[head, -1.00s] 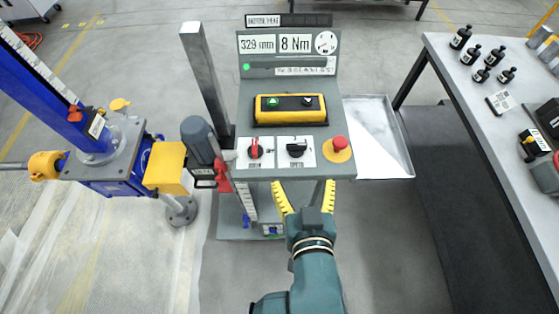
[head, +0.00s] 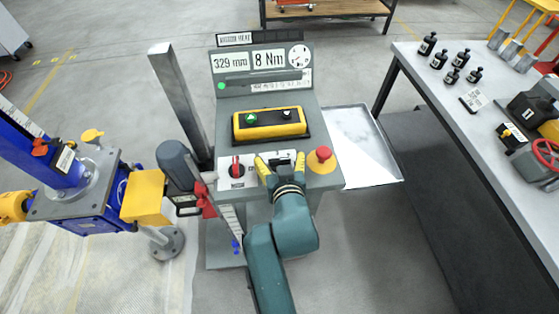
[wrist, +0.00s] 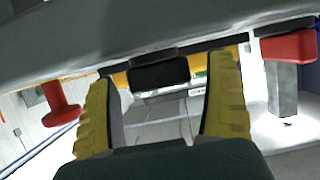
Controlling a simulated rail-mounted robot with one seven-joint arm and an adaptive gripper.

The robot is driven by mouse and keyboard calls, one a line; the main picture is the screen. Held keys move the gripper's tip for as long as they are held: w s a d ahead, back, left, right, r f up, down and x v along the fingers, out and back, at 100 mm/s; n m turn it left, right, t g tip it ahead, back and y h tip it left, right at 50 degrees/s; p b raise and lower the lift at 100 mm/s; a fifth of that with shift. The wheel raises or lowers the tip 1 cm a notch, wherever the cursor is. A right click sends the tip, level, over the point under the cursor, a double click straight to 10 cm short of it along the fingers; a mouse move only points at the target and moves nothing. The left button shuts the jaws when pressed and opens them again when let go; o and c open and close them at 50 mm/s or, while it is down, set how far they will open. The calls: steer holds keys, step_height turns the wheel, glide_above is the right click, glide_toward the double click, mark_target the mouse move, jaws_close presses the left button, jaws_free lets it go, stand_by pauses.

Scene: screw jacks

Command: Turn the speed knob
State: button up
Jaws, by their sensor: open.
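The control panel (head: 212,128) carries a red-and-black knob (head: 236,168) on a white plate at left and a red emergency stop button (head: 323,154) at right. In the wrist view, a black block (wrist: 160,73) shows between the finger lines and looks like the speed knob. I cannot tell whether the fingers touch it.
A yellow-and-black button box (head: 270,122) sits just behind the knobs. A grey motor (head: 176,163) with a red part stands close at left, beside a blue screw jack (head: 85,220).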

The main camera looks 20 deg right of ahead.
steer(key=shift+w, duration=0.1)
steer(key=c, duration=1.2)
